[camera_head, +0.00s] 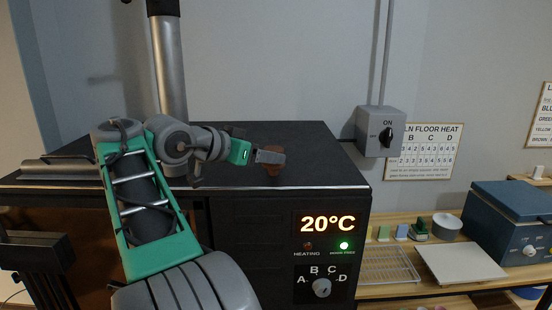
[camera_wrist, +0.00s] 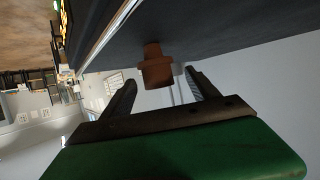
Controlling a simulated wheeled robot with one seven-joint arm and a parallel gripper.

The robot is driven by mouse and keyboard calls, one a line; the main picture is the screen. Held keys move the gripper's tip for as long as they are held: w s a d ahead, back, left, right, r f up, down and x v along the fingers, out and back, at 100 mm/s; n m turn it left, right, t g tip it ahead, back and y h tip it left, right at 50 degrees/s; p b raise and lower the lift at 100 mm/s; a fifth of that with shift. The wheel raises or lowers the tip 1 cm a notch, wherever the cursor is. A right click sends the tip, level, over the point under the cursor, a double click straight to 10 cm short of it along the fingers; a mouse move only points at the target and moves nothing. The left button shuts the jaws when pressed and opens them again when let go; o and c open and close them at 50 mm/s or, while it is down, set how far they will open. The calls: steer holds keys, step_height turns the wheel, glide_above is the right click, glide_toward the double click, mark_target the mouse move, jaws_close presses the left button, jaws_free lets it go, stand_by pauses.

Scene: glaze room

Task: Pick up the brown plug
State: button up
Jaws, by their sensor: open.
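The brown plug (camera_head: 272,171) is on the dark top of the kiln (camera_head: 310,180), partly hidden behind my gripper's fingers in the head view. In the wrist view the plug (camera_wrist: 157,73) shows a narrow part toward the dark surface and a wider part away from it. My gripper (camera_head: 282,158) is open and level, pointing right across the kiln top. In the wrist view its two fingers (camera_wrist: 161,77) lie one on each side of the plug, with the plug near their tips. A gap shows on both sides, and no contact is visible.
The kiln front has a lit 20°C display (camera_head: 328,223) and an A–D knob (camera_head: 322,287). A grey ON switch box (camera_head: 380,131) is on the wall at right. A wooden shelf holds a white slab (camera_head: 460,264) and a wire rack (camera_head: 388,265). The kiln top right of the plug is clear.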

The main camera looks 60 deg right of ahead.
steer(key=x, duration=0.2)
steer(key=p+x, duration=0.1)
steer(key=x, duration=0.1)
steer(key=p+x, duration=0.1)
steer(key=x, duration=0.1)
steer(key=shift+s+d, duration=0.25)
steer(key=shift+s, duration=0.1)
steer(key=shift+d+f, duration=0.15)
steer(key=shift+d, duration=0.05)
steer(key=shift+a, duration=0.1)
steer(key=c, duration=1.5)
